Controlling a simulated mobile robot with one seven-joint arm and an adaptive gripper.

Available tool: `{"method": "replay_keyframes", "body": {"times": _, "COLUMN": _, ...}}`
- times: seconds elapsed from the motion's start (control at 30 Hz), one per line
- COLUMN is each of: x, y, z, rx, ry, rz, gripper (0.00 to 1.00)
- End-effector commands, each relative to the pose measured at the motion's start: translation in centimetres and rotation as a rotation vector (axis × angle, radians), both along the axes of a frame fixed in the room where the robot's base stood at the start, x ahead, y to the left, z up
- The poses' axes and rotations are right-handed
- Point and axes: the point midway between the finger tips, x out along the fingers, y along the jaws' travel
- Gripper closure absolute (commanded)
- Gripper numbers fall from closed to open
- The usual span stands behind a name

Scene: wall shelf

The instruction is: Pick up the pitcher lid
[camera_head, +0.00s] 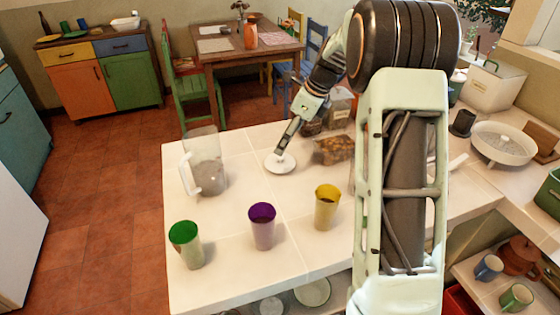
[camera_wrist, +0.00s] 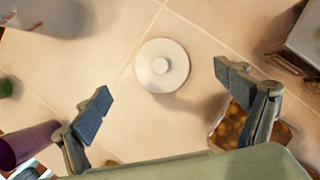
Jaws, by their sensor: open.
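The pitcher lid (camera_head: 276,168) is a round white disc with a small knob, lying flat on the white tiled counter. In the wrist view the lid (camera_wrist: 160,66) lies beyond and between my fingertips, apart from them. My gripper (camera_head: 283,153) is above the lid in the head view, pointing down. In the wrist view its two fingers (camera_wrist: 167,92) are spread wide with nothing between them. The clear pitcher (camera_head: 206,163) with a white handle stands upright, without a lid on it, to the left of the lid.
Green (camera_head: 187,246), purple (camera_head: 262,228) and yellow (camera_head: 326,208) cups stand nearer the counter's front. A container of brown food (camera_head: 333,150) lies close to the lid's right. Jars stand behind it. The counter between the pitcher and lid is clear.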

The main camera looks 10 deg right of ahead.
Motion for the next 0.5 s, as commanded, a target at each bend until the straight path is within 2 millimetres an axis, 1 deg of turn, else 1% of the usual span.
{"method": "replay_keyframes", "body": {"times": 0.03, "x": 0.1, "y": 0.3, "z": -0.9, "rx": 0.001, "ry": 0.003, "rz": 0.001, "gripper": 0.09}}
{"method": "replay_keyframes", "body": {"times": 0.1, "x": 0.3, "y": 0.6, "z": -1.8, "rx": 0.0, "ry": 0.002, "rz": 0.002, "gripper": 0.09}}
{"method": "replay_keyframes", "body": {"times": 0.33, "x": 0.6, "y": 1.2, "z": -3.5, "rx": -0.001, "ry": 0.001, "rz": 0.002, "gripper": 0.09}}
{"method": "replay_keyframes", "body": {"times": 0.5, "x": 0.8, "y": 1.7, "z": -6.0, "rx": 0.001, "ry": 0.003, "rz": 0.002, "gripper": 0.09}}
